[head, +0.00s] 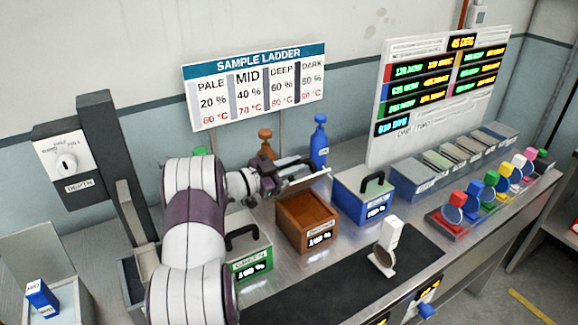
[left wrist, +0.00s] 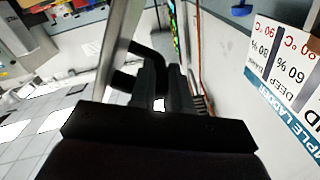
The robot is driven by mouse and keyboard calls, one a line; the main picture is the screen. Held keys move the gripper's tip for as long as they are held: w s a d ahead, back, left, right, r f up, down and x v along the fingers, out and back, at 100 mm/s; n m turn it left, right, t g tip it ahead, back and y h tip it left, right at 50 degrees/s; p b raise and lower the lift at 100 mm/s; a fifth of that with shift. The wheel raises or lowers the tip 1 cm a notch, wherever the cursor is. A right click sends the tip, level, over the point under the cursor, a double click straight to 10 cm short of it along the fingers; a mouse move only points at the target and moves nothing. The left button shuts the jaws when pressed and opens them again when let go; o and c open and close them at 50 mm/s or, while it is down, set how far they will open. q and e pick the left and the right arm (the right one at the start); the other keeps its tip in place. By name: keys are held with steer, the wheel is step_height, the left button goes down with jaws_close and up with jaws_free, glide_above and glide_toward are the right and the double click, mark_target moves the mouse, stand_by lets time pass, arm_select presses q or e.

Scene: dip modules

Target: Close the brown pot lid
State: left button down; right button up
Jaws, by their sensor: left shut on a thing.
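The brown pot (head: 306,222) stands open on the metal bench, its brown inside showing. Its grey lid (head: 306,181) is raised above and behind the pot's opening, seen nearly edge-on. The lid's black handle (head: 293,163) is at my left gripper (head: 272,183), which is shut on it. In the left wrist view the lid (left wrist: 121,48) is a grey plate, with the black handle (left wrist: 150,62) running to the fingers (left wrist: 162,88). The fingertips' exact contact is dark and hard to make out. My right gripper is in neither view.
A closed green pot (head: 250,262) stands left of the brown pot, and a closed blue pot (head: 362,199) right of it. A brown bottle (head: 266,143) and a blue bottle (head: 319,142) stand behind. A white stand (head: 386,243) is on the dark mat in front.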

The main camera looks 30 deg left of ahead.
arm_select(q)
steer(key=shift+s+d+f, duration=0.1)
steer(key=shift+s+d, duration=0.05)
steer(key=shift+d, duration=0.1)
stand_by(0.3)
steer(key=c, duration=1.1)
jaws_free()
steer(key=b+v, duration=0.2)
steer(key=v, duration=1)
steer(key=shift+s+a, duration=0.15)
steer(key=shift+s, duration=0.15)
